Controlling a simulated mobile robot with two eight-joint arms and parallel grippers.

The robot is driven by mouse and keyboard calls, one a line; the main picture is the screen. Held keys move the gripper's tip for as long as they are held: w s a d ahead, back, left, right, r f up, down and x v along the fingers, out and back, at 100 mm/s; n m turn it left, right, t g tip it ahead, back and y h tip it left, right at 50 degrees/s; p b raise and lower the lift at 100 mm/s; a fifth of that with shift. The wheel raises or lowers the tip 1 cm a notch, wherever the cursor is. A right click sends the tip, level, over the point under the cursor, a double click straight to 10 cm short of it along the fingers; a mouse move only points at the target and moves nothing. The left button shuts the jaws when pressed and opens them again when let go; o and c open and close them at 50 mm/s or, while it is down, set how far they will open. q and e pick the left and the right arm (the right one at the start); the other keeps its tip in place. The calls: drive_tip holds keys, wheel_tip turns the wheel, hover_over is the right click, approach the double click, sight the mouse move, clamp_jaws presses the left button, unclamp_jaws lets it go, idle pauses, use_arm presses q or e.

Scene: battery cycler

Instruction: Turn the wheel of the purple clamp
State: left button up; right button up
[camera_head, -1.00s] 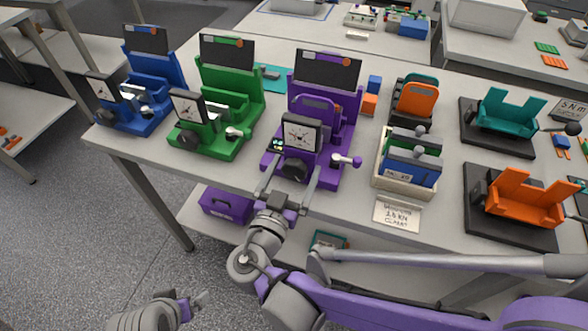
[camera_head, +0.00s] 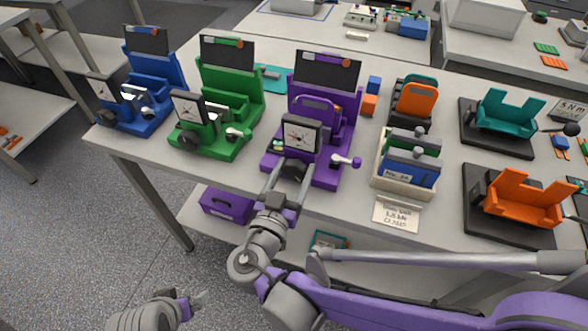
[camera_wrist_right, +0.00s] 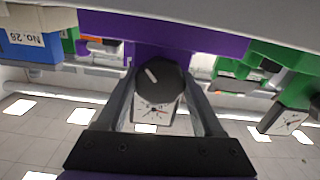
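The purple clamp (camera_head: 327,110) stands on the table with a white-faced dial gauge (camera_head: 301,134) at its front. Its dark round wheel (camera_head: 293,169) sits just below the gauge. In the right wrist view the wheel (camera_wrist_right: 158,82) fills the space between the fingertips and carries a pale mark. My right gripper (camera_head: 288,176) has one finger on each side of the wheel, with no clear gap, and looks shut on it. Its fingers also show in the right wrist view (camera_wrist_right: 160,84). My left gripper (camera_head: 195,302) hangs low at the bottom left, away from the table; its opening is unclear.
A green clamp (camera_head: 228,90) and a blue clamp (camera_head: 155,85) stand to the left. The purple clamp's side handle (camera_head: 346,161) sticks out right of the wheel. A bin (camera_head: 385,178) with blue plates and a label card (camera_head: 397,213) lie further right.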

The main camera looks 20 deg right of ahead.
drive_tip(key=o, duration=0.4)
drive_tip(key=v, duration=1)
drive_tip(key=shift+s+a, duration=0.25)
drive_tip(key=shift+s, duration=0.1)
